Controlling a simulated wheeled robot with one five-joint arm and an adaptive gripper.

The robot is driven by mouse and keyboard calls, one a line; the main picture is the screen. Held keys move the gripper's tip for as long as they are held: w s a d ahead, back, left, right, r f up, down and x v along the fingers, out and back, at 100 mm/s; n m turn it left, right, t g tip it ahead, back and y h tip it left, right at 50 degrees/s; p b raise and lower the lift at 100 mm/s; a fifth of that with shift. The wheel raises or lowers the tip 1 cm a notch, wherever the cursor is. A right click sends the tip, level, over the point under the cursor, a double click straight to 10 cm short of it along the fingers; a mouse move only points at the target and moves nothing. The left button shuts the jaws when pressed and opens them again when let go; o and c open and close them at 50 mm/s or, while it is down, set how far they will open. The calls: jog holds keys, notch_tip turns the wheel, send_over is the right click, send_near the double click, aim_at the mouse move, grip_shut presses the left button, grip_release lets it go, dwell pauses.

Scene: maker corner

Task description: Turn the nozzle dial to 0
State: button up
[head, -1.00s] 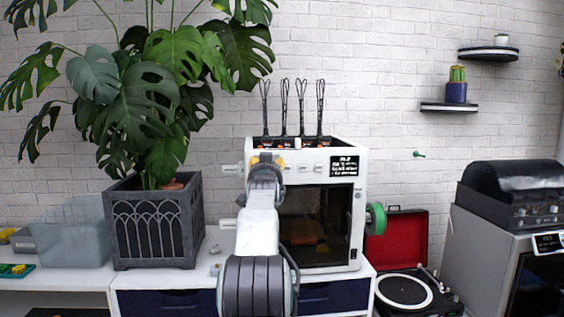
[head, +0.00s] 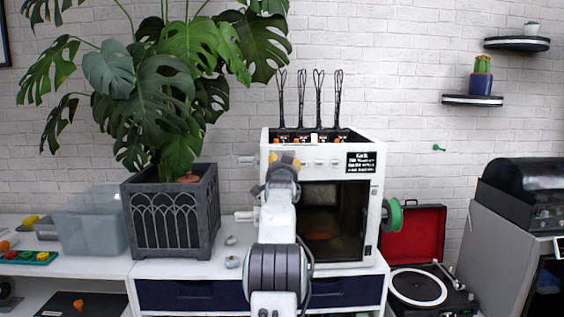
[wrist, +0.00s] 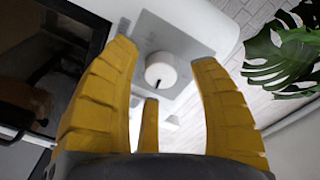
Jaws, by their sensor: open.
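The white printer-like machine (head: 350,225) stands on the cabinet, with a row of small white controls along its upper front. My gripper (head: 285,160) is in front of the upper left of that front and hides part of it. In the wrist view my gripper (wrist: 170,65) has its yellow fingers spread open. A round white dial (wrist: 161,68) on a grey plate (wrist: 190,45) shows in the gap between them, not gripped. A short dark mark shows on the dial; no readable numbers or label tell me which dial it is or its setting.
A big plant in a dark grey planter (head: 145,255) stands left of the machine. A green spool (head: 395,215) sticks out on its right side. A turntable with a red lid (head: 415,232) is to the right. Small grey pieces (head: 232,262) lie on the cabinet top.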

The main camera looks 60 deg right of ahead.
jog(key=shift+w+d, duration=0.2)
jog(key=shift+d, duration=0.15)
jog(key=shift+a+r, duration=0.1)
grip_shut()
dwell(0.3)
